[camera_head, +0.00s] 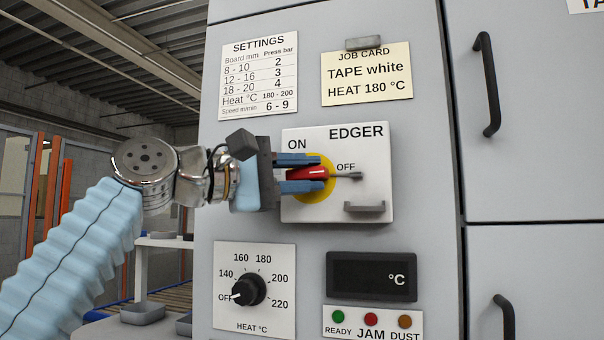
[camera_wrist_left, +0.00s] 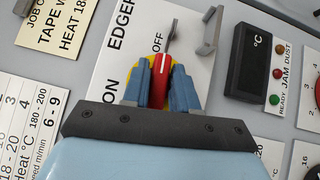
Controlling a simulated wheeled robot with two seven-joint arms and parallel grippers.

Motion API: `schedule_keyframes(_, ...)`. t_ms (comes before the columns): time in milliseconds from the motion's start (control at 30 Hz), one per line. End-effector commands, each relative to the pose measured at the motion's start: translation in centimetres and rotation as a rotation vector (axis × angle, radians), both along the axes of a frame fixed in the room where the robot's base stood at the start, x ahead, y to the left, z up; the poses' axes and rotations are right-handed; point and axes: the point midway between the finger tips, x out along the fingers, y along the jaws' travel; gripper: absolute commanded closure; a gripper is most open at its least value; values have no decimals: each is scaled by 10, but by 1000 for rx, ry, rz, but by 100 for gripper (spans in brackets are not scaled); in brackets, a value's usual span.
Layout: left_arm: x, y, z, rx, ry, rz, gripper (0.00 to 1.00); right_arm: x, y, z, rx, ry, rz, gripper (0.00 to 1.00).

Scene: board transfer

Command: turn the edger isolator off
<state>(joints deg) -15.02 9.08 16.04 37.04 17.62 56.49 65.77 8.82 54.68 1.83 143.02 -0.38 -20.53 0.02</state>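The edger isolator (camera_head: 375,150) is a white plate on the grey cabinet, marked ON at upper left and OFF at right. Its red handle (camera_head: 318,172) sits on a yellow disc and lies nearly level, its white line pointing right toward the OFF side. My left gripper (camera_head: 312,174) reaches in from the left, one blue finger above the handle and one below, with no clear gap to it. In the left wrist view the red handle (camera_wrist_left: 160,82) stands between both fingers (camera_wrist_left: 162,85). The fingers hide parts of the disc. My right gripper is not in view.
A grey tab (camera_head: 347,176) sticks out just right of the handle, and a grey bracket (camera_head: 364,207) is below it. A heat knob (camera_head: 248,290), dark display (camera_head: 372,277) and indicator lamps (camera_head: 371,319) are lower. Black door handles (camera_head: 489,85) stand at right.

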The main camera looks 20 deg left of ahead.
Motion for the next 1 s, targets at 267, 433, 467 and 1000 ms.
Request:
schedule_keyframes(267,0,0,0,-1,-1,1,55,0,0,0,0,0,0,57)
schedule_keyframes(433,-3,4,-1,-1,-1,2,55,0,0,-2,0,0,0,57)
schedule_keyframes(467,-5,6,-1,-1,-1,3,55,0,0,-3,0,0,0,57)
schedule_keyframes(1000,-82,89,-11,-1,-2,5,55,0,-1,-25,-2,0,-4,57)
